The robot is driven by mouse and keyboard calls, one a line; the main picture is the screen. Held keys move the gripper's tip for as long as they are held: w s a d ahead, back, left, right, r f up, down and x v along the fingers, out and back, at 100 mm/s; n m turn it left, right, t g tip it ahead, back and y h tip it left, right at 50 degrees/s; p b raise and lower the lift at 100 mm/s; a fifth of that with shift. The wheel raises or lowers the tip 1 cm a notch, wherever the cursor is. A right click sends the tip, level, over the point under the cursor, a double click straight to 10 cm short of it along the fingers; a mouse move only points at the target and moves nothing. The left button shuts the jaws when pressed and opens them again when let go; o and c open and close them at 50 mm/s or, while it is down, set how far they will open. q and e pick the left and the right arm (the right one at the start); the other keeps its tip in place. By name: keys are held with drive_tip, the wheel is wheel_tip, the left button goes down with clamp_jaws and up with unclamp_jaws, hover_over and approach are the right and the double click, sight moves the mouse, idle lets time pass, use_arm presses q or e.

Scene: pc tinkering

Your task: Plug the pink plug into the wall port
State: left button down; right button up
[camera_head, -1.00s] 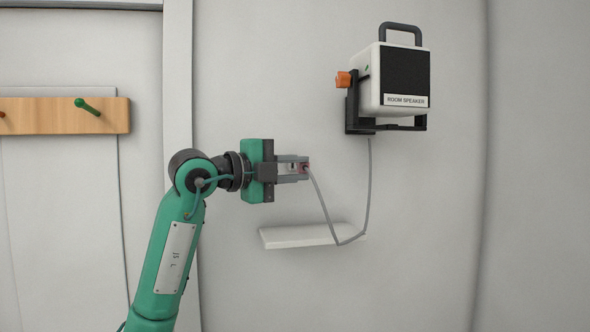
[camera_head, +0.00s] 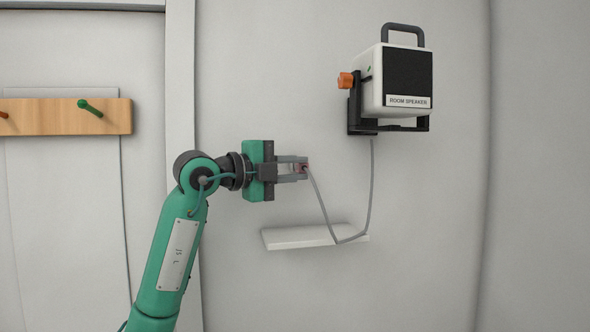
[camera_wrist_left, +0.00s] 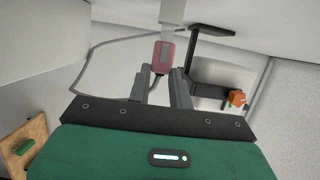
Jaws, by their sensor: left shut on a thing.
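The pink plug (camera_head: 304,167) is at the fingertips of my left gripper (camera_head: 298,169), in front of the wall. My left gripper is shut on it. In the left wrist view the plug (camera_wrist_left: 164,54) shows dull pink at the tips of the two grey fingers, with a grey cable trailing from it. A pale strip (camera_wrist_left: 172,18) meets its far end; I cannot tell what that strip is. I cannot make out the wall port in the head view, or whether the plug touches it. My right gripper is out of view.
A room speaker (camera_head: 406,82) sits on a black bracket (camera_head: 362,118) with an orange knob (camera_head: 346,80). A wooden peg rail (camera_head: 50,117) is at left.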

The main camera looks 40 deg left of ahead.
sight(297, 168)
use_arm(q)
drive_tip(key=shift+w+a, duration=0.5)
drive_tip(key=shift+a, duration=0.1)
drive_tip(key=c, duration=1.2)
unclamp_jaws()
drive_tip(key=shift+w+a, duration=0.1)
drive_tip(key=shift+s, duration=0.2)
drive_tip(key=shift+s+a+f+b, duration=0.1)
drive_tip(key=shift+s+a+b, duration=0.15)
drive_tip(key=shift+s, duration=0.25)
drive_tip(key=b+v, duration=0.1)
drive_tip(key=v, duration=0.1)
drive_tip(key=shift+s+a, duration=0.1)
drive_tip(key=shift+s, duration=0.25)
drive_tip(key=shift+s+a, duration=0.15)
drive_tip(key=shift+s, duration=0.3)
